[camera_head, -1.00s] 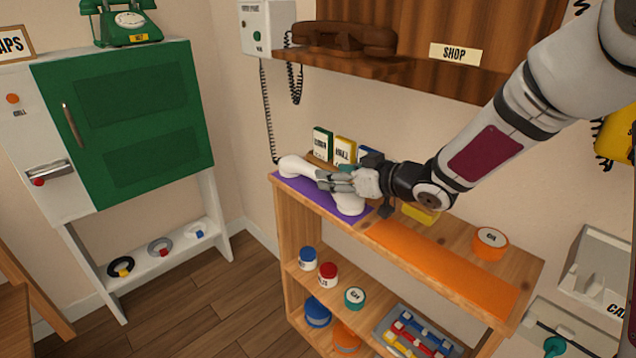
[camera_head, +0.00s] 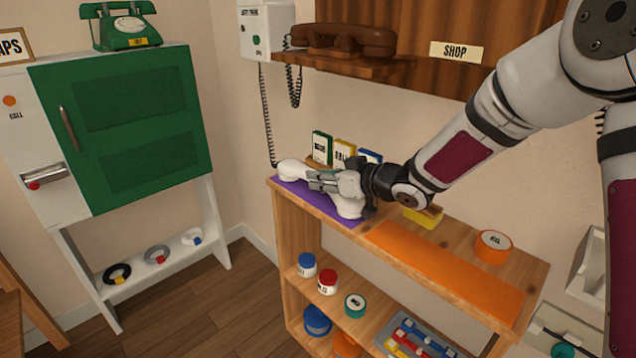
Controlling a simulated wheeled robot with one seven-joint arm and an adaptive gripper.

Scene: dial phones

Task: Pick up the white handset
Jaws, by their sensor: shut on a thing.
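The white handset (camera_head: 292,170) lies on the purple mat (camera_head: 325,209) at the left end of the wooden shelf's top. Its left end and its right end (camera_head: 348,207) show on either side of my gripper (camera_head: 322,180). My gripper reaches in from the right and is shut on the middle of the handset. The fingers and wrist hide part of the grip. The handset appears to be at or very near the mat; I cannot tell any gap under it.
Small labelled boxes (camera_head: 343,151) stand just behind my gripper. A yellow block (camera_head: 424,215), an orange mat (camera_head: 447,272) and an orange roll (camera_head: 493,246) lie to the right. A brown phone (camera_head: 345,40) sits on the wall shelf (camera_head: 390,68) above.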

